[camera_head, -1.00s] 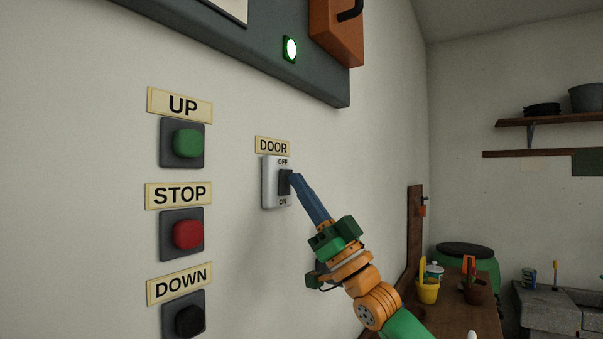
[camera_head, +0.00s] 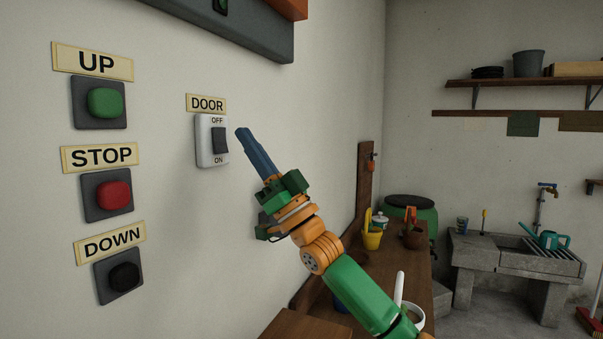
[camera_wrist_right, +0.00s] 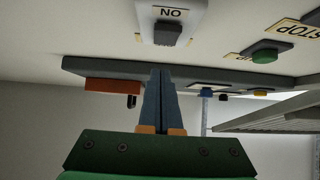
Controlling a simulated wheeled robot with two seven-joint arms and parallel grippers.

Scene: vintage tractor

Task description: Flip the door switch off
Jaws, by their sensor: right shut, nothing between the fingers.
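The door switch is a white plate (camera_head: 204,148) with a dark rocker (camera_head: 221,140), under a DOOR label (camera_head: 206,103). OFF is printed above the rocker and ON below it. Which end of the rocker is pressed in is hard to tell. My right gripper (camera_head: 241,132), with blue fingers, is shut and empty, just right of the switch and apart from it. In the right wrist view the shut fingers (camera_wrist_right: 160,75) point toward the wall, and the rocker (camera_wrist_right: 167,35) shows beyond them, upside down. My left gripper is not in view.
UP (camera_head: 105,102), STOP (camera_head: 113,195) and DOWN (camera_head: 124,277) buttons are on the wall left of the switch. A dark panel (camera_head: 255,32) hangs above; its partly cropped lamp (camera_head: 221,6) looks dark green. A wooden bench (camera_head: 405,270) with pots stands right.

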